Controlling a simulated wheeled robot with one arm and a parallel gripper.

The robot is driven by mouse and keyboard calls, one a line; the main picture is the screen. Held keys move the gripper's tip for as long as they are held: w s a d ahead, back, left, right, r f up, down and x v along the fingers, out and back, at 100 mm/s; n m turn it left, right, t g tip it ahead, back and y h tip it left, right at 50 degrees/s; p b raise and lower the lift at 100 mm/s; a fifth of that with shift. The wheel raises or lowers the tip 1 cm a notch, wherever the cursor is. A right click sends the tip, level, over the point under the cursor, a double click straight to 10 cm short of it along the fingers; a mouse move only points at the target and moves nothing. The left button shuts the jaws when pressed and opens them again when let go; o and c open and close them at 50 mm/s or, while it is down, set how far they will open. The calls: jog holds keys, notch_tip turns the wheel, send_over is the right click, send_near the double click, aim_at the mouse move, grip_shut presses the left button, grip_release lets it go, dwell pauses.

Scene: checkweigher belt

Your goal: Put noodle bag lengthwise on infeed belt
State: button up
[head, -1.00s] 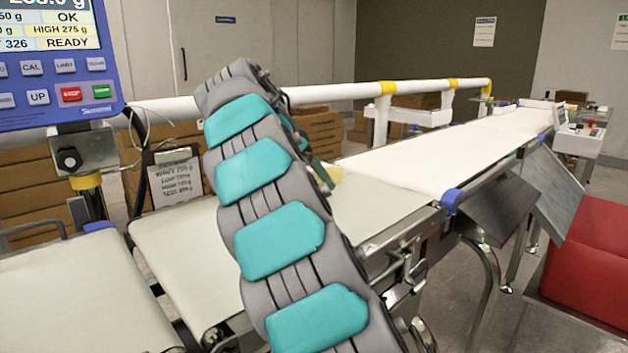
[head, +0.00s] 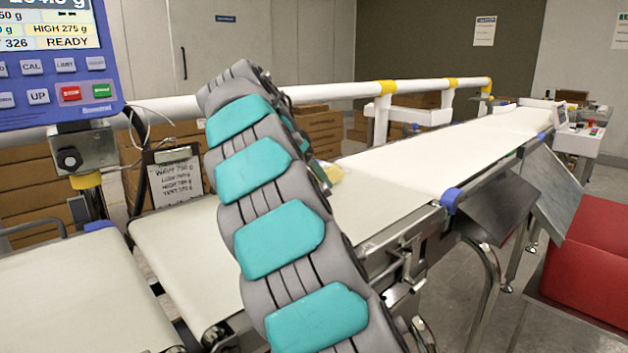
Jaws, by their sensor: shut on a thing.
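A small yellowish piece of the noodle bag (head: 333,172) shows just right of my arm in the head view, over the cream belt section. The rest of it is hidden behind my arm. My gripper (head: 319,173) is mostly hidden behind my arm too; only a bit of it shows against the bag, shut on it. I cannot tell if the bag touches the belt or which way it lies. A long white belt (head: 450,150) runs to the back right. A cream belt section (head: 385,195) joins its near end, and another belt (head: 60,300) lies at the left.
A blue weighing display (head: 60,60) stands at the upper left, with a clipboard (head: 175,180) below it. A white guard rail (head: 340,91) runs behind the belts. Steel chutes (head: 500,205) and a red bin (head: 590,260) are at the right. The long belt looks clear.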

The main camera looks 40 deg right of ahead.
grip_shut()
jog(key=shift+r, duration=0.25)
